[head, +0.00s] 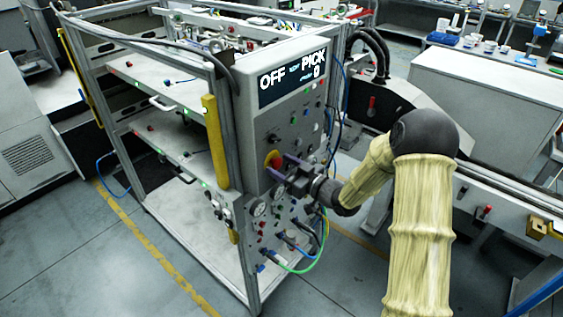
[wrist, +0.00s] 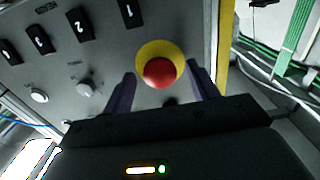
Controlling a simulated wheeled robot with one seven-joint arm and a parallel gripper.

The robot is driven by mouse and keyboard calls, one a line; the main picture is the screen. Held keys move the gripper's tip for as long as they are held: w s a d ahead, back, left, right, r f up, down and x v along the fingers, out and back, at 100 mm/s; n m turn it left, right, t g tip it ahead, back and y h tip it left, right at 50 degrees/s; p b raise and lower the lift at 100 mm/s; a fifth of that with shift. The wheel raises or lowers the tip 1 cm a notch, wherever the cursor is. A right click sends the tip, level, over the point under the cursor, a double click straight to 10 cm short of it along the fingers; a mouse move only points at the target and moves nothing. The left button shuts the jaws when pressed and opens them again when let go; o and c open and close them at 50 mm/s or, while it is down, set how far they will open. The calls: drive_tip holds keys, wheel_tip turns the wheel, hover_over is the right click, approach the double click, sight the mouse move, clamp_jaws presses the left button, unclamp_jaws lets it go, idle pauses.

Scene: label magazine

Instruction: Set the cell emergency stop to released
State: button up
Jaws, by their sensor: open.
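The cell emergency stop (head: 277,160) is a red mushroom button on a yellow round base, low on the left of the grey control panel (head: 294,110). In the wrist view the red button (wrist: 159,72) shows ahead of my gripper. My gripper (head: 283,168) is at the panel. In the wrist view my gripper (wrist: 160,88) has its two dark purple fingers apart, one on each side of the button. I cannot tell whether the fingers touch it. Whether the button is pressed in or out is not clear.
The panel's display (head: 292,77) reads OFF and PICK 0. Numbered black switches (wrist: 78,25) and light knobs (wrist: 86,89) sit left of the button in the wrist view. A yellow post (head: 215,140) stands left of the panel.

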drive_tip(key=shift+w+a, duration=0.15)
drive_tip(key=shift+a, duration=0.1)
clamp_jaws()
